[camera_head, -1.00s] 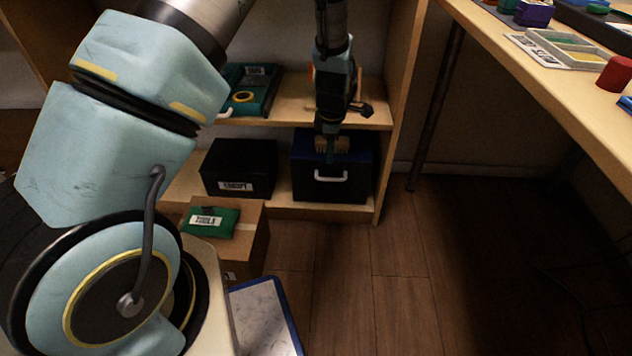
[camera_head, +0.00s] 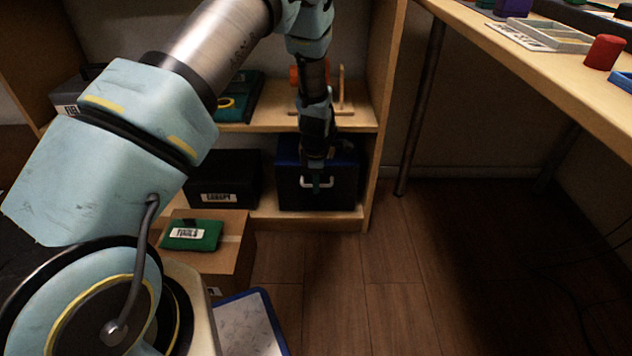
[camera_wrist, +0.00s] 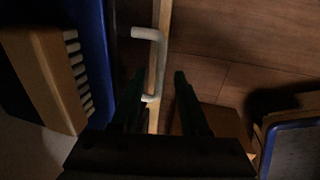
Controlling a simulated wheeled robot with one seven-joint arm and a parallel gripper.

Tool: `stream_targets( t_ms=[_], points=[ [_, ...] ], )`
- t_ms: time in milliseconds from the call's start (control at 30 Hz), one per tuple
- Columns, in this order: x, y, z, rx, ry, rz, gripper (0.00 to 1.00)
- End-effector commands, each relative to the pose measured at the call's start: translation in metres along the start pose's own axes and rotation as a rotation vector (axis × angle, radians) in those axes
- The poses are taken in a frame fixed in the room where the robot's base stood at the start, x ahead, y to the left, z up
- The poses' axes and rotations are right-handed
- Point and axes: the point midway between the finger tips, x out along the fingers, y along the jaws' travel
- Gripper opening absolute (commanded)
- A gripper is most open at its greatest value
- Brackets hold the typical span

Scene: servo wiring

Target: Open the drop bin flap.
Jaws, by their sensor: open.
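The drop bin (camera_head: 346,192) is a dark box with a blue rim, on the lower shelf. A white handle (camera_head: 303,181) is on its front face, which looks upright and closed; I cannot make out the flap's edges. My gripper (camera_head: 316,188) points down in front of the handle and hides its middle. In the wrist view, the open gripper (camera_wrist: 160,85) has two dark fingers, and the white handle (camera_wrist: 160,52) reaches between their tips. I cannot tell whether they touch it. The blue rim (camera_wrist: 98,45) is left of the fingers.
A black box labelled CANOPY (camera_head: 222,186) stands left of the bin. A cardboard box (camera_head: 235,245) with a green pouch (camera_head: 192,235) stands in front. A wooden brush-like piece (camera_wrist: 50,75) lies beside the rim. Floor (camera_head: 390,260) right of the boxes is clear.

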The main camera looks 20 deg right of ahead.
Motion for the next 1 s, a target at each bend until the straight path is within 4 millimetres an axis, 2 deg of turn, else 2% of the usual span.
stream_targets(
  t_ms=[200, 600, 1000],
  points=[
    [-0.0003, 0.0002, 0.0000, 0.000, 0.000, 0.000, 0.42],
    [-0.0005, 0.0003, -0.0001, 0.000, 0.000, 0.000, 0.00],
    [-0.0005, 0.0003, -0.0002, 0.000, 0.000, 0.001, 0.00]
  ],
)
